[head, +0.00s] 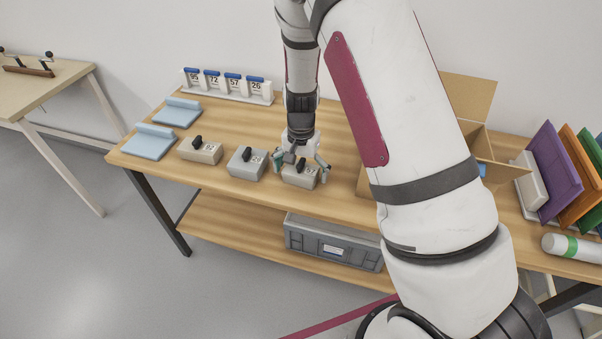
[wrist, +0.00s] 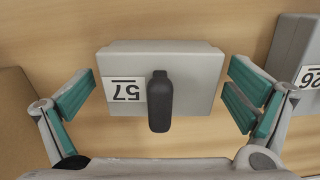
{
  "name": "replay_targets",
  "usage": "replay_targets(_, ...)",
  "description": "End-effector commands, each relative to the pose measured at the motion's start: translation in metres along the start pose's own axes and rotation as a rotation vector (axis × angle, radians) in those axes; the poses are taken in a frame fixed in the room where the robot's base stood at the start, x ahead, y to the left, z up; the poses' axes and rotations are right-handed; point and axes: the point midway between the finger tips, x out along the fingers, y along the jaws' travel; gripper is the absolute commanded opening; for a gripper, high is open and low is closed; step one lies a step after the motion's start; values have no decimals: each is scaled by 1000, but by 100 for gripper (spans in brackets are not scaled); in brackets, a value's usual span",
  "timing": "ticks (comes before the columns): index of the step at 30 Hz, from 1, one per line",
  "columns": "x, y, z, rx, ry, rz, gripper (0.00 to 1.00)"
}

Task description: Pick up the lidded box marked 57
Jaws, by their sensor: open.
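The lidded box marked 57 (wrist: 195,72) is light grey with a black handle on its lid. In the wrist view its label reads upside down, and the box lies between my gripper's teal finger pads. In the head view this box (head: 299,176) is the rightmost of the lidded boxes, near the table's front edge. My gripper (head: 301,172) is above it with fingers spread to either side. In the wrist view my gripper (wrist: 160,98) is open, with visible gaps between the pads and the box sides.
A box marked 26 (wrist: 300,50) stands close by, and shows left of box 57 in the head view (head: 246,163). Another lidded box (head: 200,151) is further left. A cardboard box (head: 470,98) is on the right. A number stand (head: 228,97) is behind.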

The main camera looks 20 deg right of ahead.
Motion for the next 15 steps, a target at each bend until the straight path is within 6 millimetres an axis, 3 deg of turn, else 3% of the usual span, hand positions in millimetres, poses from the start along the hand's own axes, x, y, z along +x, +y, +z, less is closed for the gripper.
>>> replay_targets(2,0,0,0,0,0,0,99)
replay_targets(9,0,0,0,0,0,0,45)
replay_targets(15,0,0,0,0,0,0,45)
